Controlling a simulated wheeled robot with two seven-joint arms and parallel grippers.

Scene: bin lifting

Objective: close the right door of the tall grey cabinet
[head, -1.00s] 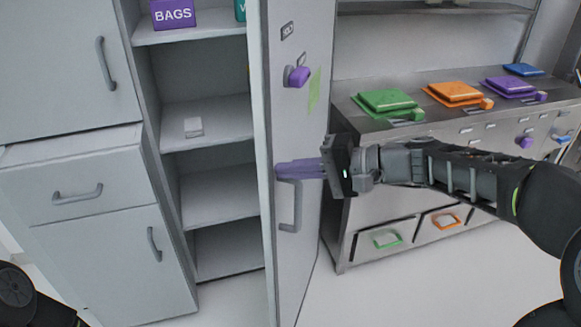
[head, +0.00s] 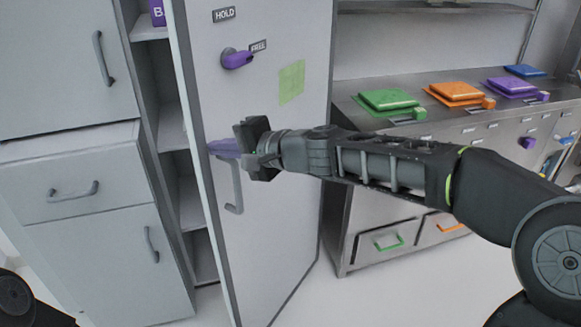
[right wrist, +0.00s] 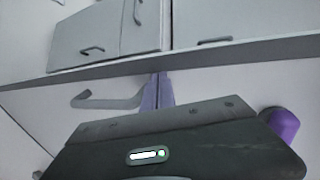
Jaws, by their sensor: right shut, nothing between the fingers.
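The right door (head: 265,190) of the tall grey cabinet stands part open in the head view, its outer face showing. It bears a grey bar handle (head: 236,190), a purple knob (head: 237,59) between HOLD and FREE labels, and a green note (head: 291,82). My right gripper (head: 222,148) is shut and empty, its purple fingers at the outer face near the free edge, just above the handle. Contact looks likely but is hard to tell. The right wrist view shows the fingers (right wrist: 157,92) beside the handle (right wrist: 105,100). My left gripper is out of view.
Cabinet shelves (head: 187,200) show in the narrowed opening, with a purple box (head: 158,13) at the top. Grey drawers (head: 75,190) stand left. A steel counter (head: 365,118) with green, orange and purple lidded pieces stands right. White floor lies in front.

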